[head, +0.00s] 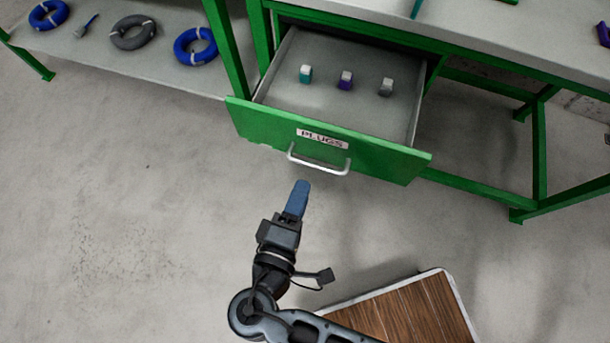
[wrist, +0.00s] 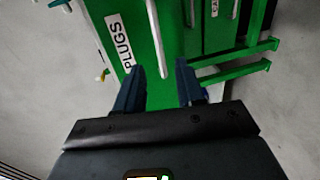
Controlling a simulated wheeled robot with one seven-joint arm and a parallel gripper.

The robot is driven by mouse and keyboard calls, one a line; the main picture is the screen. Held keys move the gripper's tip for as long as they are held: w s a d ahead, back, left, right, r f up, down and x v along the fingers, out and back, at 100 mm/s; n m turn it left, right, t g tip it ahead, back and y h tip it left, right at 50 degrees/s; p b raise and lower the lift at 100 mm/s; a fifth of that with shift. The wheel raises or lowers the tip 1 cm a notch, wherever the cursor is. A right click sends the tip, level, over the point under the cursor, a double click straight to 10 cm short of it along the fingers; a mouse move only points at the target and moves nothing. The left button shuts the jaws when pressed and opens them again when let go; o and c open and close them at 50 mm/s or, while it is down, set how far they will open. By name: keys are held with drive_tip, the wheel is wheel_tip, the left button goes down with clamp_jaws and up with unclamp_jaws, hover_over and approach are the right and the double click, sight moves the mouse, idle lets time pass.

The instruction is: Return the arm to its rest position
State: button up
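My gripper (head: 301,186) is in front of the open green drawer, short of its metal handle (head: 318,164) in the head view. In the wrist view my gripper (wrist: 160,75) has its two blue fingers apart with nothing between them. The drawer (head: 375,158) is labelled PLUGS and is pulled out of the green workbench. Inside it stand a teal-and-white plug (head: 306,74), a purple-and-white plug (head: 345,80) and a grey-and-white plug (head: 386,87).
A lower shelf (head: 90,65) at the upper left holds blue coils (head: 195,47) and a grey coil (head: 133,33). A wood-topped surface (head: 410,315) is at the bottom, beside my arm. The floor on the left is clear. Green bench legs (head: 539,150) stand at right.

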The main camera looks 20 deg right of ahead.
drive_tip(key=shift+s+a+r, duration=0.1)
drive_tip(key=shift+s+a, duration=0.15)
drive_tip(key=shift+s, duration=0.1)
idle(0.3)
drive_tip(key=s+d+f+m+g+y+p, duration=0.1)
drive_tip(key=s+d+m+g+y+p, duration=0.1)
drive_tip(key=s+d+y, duration=0.3)
drive_tip(key=s+d+f+m+g+y+p, duration=0.1)
drive_tip(key=s+g+y+p, duration=0.15)
drive_tip(key=s, duration=0.55)
drive_tip(key=s+d+r+m+t+p, duration=0.1)
drive_tip(key=s+d+r+m+t, duration=0.1)
drive_tip(key=r, duration=0.7)
drive_tip(key=s+d+r+m+t+y+p, duration=0.1)
drive_tip(key=d+r, duration=0.4)
drive_tip(key=r, duration=0.5)
drive_tip(key=s+d+r+m+t+p, duration=0.2)
drive_tip(key=d+r+m+t, duration=0.2)
drive_tip(key=r, duration=0.5)
drive_tip(key=shift+s+r+m+y, duration=0.25)
drive_tip(key=shift+s+m+y, duration=0.05)
drive_tip(key=shift+m+y, duration=0.1)
